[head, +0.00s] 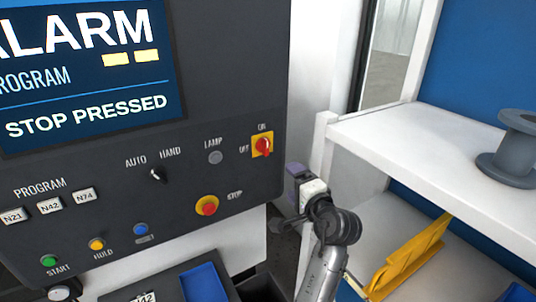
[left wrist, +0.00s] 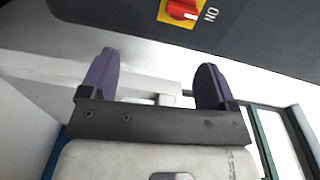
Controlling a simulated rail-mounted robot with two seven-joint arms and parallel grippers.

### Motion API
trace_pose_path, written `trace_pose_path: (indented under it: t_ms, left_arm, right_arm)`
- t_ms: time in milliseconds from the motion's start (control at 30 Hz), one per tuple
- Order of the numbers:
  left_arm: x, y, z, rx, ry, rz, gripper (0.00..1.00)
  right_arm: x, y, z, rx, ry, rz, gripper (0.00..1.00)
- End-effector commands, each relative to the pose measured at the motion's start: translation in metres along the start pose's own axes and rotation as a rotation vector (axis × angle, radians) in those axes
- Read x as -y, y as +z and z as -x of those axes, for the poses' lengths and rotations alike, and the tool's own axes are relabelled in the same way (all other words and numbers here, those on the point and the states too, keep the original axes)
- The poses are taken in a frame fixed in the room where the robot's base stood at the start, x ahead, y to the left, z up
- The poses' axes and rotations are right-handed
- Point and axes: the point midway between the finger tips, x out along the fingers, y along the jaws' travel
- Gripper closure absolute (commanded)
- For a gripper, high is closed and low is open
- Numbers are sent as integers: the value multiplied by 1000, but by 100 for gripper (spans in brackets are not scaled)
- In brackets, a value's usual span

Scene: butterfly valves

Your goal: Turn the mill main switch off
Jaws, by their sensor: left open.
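The main switch (head: 263,146) is a red knob on a yellow square plate at the right edge of the dark control panel. ON is printed above it and OFF to its left; the knob's handle looks upright, in line with ON. In the left wrist view the switch (left wrist: 182,11) is at the top, partly cut off, beyond the fingertips. My left gripper (head: 297,172) is below and right of the switch, apart from it. Its two purple fingers (left wrist: 158,72) stand wide apart with nothing between them. My right gripper is not in view.
A red stop button (head: 207,205) on a yellow ring, a LAMP (head: 215,157) and an AUTO/HAND selector (head: 157,175) sit nearby on the panel. A white shelf (head: 400,140) with a grey spool (head: 515,150) is at the right. The screen (head: 85,70) reads ALARM and STOP PRESSED.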

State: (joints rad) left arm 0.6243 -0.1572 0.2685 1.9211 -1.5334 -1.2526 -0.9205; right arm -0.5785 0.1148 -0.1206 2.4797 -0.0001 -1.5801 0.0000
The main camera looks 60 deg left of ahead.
Motion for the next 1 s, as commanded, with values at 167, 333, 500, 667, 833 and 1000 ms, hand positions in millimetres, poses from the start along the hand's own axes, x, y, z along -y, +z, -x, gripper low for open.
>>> trace_pose_path:
  t_ms: [167,333,500,667,833,1000]
  left_arm:
    - [24,-3,-3,55,-36,-44,18]
    - [32,-1,-18,71,-46,-58,18]
    - [35,1,-48,71,-46,-57,18]
    - [36,3,-78,71,-45,-57,18]
    - [36,5,-106,70,-45,-57,18]
    - [36,6,-125,69,-44,-55,18]
  right_arm:
    - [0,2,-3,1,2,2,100]
    - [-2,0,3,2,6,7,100]
    - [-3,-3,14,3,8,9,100]
    - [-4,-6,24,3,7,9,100]
    - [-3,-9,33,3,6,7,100]
    - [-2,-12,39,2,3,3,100]
